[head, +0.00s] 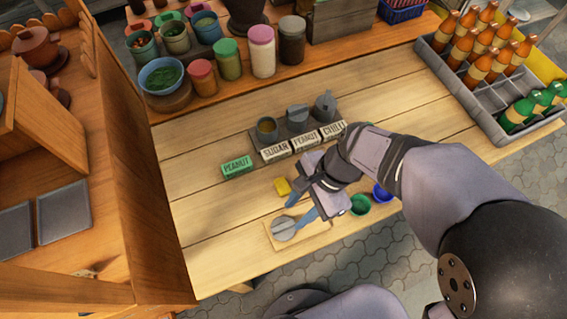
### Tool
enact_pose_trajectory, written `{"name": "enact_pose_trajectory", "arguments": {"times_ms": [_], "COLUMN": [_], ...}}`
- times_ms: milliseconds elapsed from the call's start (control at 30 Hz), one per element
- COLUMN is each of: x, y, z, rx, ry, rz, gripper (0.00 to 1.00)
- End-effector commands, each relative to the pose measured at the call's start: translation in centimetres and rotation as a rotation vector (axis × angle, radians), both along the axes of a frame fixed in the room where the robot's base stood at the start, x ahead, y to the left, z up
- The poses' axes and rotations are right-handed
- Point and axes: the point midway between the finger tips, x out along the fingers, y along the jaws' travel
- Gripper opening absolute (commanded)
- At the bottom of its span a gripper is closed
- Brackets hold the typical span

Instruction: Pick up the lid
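A round grey lid (284,228) with a raised ridge on top lies on a small light wooden board (318,240) near the front edge of the table. My gripper (298,211) is low beside the lid, at its upper right. Its two blue fingers are spread apart with a gap between them, and nothing shows in the gap. Whether a fingertip touches the lid I cannot tell. An open pot (267,127) with brown contents stands on a dark tray behind the label "SUGAR" (275,152). Two grey pots beside it, one (297,115) and another (325,105), have lids on.
Jars line the back. A bottle crate (470,96) stands at right. The table's left front is clear.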

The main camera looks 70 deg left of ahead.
Motion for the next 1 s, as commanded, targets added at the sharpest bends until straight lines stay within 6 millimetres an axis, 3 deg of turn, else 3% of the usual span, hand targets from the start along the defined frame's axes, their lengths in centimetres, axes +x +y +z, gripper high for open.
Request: {"name": "enact_pose_trajectory", "arguments": {"times_ms": [567,1000], "x": [-1.1,-2.9], "y": [-0.1,0.0], "z": [-2.4,-6.5], "rx": [-0.003,-0.001], "ry": [0.001,0.000], "rz": [0.001,0.003], "gripper": [0.34,0.34]}}
